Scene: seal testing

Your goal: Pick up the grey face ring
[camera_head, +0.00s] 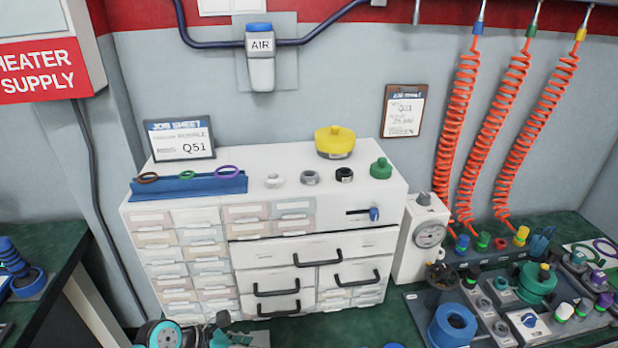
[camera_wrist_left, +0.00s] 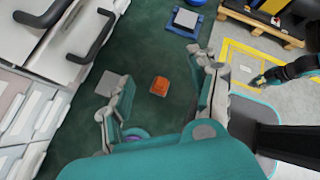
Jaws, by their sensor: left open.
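The grey face ring (camera_head: 310,177) lies flat on top of the white drawer cabinet, between a white ring (camera_head: 274,181) and a black ring (camera_head: 344,174). My left gripper (camera_wrist_left: 160,98) is open and empty in the left wrist view, its fingers spread over a green surface. An orange block (camera_wrist_left: 160,86) shows between the fingers, apart from them. In the head view only part of the left gripper shows at the bottom edge, low in front of the cabinet and well below the ring. What seems to be my right gripper (camera_wrist_left: 262,79) is small at the right of the left wrist view.
A yellow capped part (camera_head: 335,143) and a green one (camera_head: 381,168) stand behind and right of the rings. A blue rack (camera_head: 190,187) with coloured rings and a job sheet stand (camera_head: 180,139) are at the cabinet's left. A gauge (camera_head: 429,234) stands right. Drawer handles stick out in front.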

